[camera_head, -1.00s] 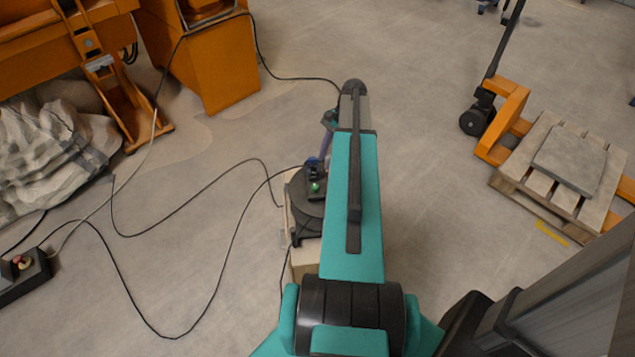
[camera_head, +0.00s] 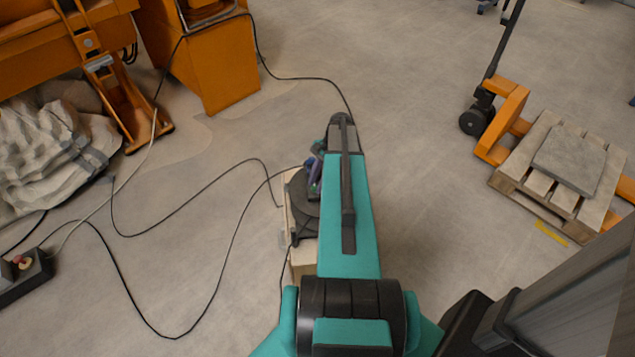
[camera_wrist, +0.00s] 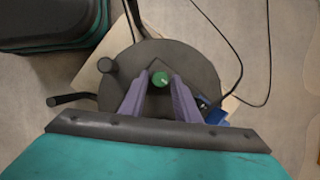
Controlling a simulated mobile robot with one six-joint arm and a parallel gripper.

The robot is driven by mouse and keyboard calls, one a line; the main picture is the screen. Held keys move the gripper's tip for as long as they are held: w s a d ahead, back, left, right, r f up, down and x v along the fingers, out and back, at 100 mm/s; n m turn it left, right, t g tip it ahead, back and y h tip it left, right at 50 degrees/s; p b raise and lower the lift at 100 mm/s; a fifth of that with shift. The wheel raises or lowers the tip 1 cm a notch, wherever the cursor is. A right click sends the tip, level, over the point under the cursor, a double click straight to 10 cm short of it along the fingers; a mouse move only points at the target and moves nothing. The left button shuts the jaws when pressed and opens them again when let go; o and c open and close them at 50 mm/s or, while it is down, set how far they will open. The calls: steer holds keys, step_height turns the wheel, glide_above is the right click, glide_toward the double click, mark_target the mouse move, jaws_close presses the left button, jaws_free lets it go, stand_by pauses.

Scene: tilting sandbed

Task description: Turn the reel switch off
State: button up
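The dark cable reel (camera_head: 301,208) stands on a pale wooden base, partly hidden by my arm in the head view. In the wrist view the round reel (camera_wrist: 195,58) carries a green round switch knob (camera_wrist: 160,79) with a pale line mark across it. My gripper (camera_wrist: 159,82) has two purple fingers, spread apart, with the knob showing between their tips. I cannot tell whether the fingers touch the knob. In the head view my gripper (camera_head: 315,172) is over the reel, and the knob is hardly visible there.
Black cables (camera_head: 232,225) run over the floor from the reel. A control box (camera_head: 25,275) lies at the left, near orange machinery (camera_head: 215,65). An orange pallet truck with a wooden pallet (camera_head: 512,178) stands at the right.

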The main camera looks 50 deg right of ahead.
steer(key=shift+f, duration=0.15)
jaws_close()
